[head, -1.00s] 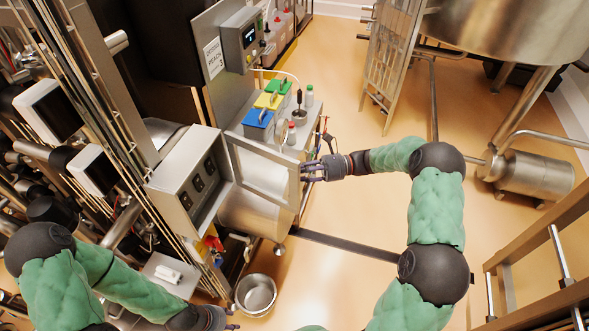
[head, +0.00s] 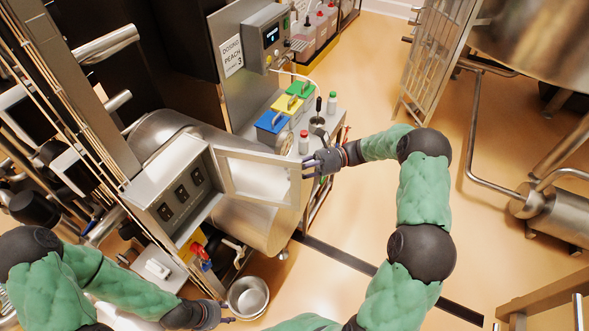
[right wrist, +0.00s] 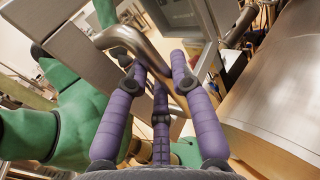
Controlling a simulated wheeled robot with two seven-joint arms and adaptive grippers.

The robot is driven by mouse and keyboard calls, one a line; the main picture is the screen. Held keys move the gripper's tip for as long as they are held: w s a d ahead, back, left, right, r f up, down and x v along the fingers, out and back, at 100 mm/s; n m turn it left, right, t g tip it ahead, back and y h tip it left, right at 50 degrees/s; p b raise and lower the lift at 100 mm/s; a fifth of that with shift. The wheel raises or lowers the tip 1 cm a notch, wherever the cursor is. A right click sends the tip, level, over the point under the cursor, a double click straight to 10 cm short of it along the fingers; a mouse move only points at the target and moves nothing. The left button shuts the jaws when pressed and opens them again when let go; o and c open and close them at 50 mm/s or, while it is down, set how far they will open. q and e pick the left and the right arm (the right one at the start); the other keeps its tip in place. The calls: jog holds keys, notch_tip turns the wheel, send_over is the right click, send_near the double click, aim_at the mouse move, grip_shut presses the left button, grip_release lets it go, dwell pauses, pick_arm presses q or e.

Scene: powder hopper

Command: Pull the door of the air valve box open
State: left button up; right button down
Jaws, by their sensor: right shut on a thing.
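The air valve box (head: 168,205) is a silver metal box with several dark switches inside, left of centre in the head view. Its framed door (head: 258,177) with a pale window stands open, swung out to the right. My right gripper (head: 313,166) is at the door's outer edge. In the right wrist view its purple fingers (right wrist: 160,80) are closed around the bent metal door handle (right wrist: 135,38). My left gripper (head: 226,312) is low in the head view, beside a metal bowl and away from the box; its finger opening is too small to tell.
A large steel cylinder (head: 240,222) lies behind and below the door. Blue, yellow and green lidded containers (head: 272,121) and small bottles (head: 304,142) stand beyond the door. The metal bowl (head: 248,296) is below the box. Open floor (head: 350,215) lies to the right.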

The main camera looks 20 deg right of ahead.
jog(key=c, duration=1.1)
grip_release()
jog(key=shift+o, duration=0.2)
jog(key=d, duration=1.2)
jog(key=shift+s, duration=0.45)
